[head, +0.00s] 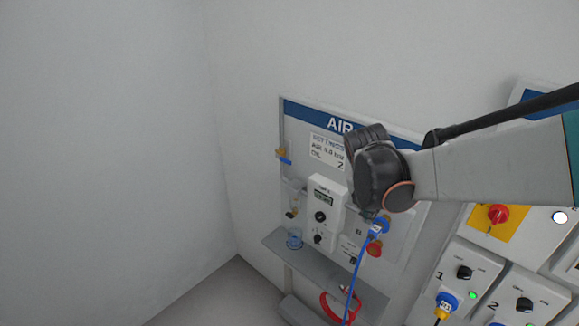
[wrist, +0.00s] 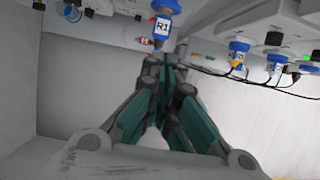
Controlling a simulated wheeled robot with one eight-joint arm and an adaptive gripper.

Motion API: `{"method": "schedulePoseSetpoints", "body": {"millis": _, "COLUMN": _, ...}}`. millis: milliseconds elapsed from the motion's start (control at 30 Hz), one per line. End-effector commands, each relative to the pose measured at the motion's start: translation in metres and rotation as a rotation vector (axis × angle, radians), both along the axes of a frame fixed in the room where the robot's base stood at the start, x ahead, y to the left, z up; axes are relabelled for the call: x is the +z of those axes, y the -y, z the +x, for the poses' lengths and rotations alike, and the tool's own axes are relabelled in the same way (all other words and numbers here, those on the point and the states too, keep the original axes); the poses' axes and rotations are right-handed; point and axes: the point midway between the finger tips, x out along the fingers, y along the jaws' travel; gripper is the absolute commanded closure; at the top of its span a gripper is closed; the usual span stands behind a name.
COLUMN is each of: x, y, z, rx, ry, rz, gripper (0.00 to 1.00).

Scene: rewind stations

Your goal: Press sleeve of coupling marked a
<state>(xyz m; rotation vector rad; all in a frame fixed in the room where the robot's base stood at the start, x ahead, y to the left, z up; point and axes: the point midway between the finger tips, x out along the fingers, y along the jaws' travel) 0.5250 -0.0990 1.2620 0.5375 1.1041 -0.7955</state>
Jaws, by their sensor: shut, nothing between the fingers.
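My gripper (wrist: 168,64) is shut and empty in the wrist view, its fingertips just below a blue plug tagged R1 (wrist: 162,26). I cannot tell whether they touch it. In the head view my dark wrist covers part of the AIR panel (head: 297,135), and the fingers are not clearly seen. A blue coupling with a white tag (head: 376,229) and a blue hose sits on the panel just below my wrist, near a small mark that looks like B. No coupling marked A can be read; it may be hidden behind my wrist.
A grey controller (head: 323,212) with a display and knobs is on the panel. A red knob (head: 374,250) is under the blue coupling. At right are a red switch (head: 498,214) and numbered outlets. Bare wall lies left.

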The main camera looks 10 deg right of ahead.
Motion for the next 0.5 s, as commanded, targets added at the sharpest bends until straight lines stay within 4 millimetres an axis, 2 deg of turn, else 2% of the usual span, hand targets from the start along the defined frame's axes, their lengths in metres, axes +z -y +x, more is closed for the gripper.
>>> {"method": "schedulePoseSetpoints", "body": {"millis": 167, "x": -0.014, "y": 0.005, "z": 0.005, "rx": -0.001, "ry": 0.000, "rz": 0.000, "gripper": 1.00}}
{"method": "schedulePoseSetpoints", "body": {"millis": 500, "x": -0.070, "y": 0.022, "z": 0.018, "rx": -0.002, "ry": 0.001, "rz": 0.000, "gripper": 1.00}}
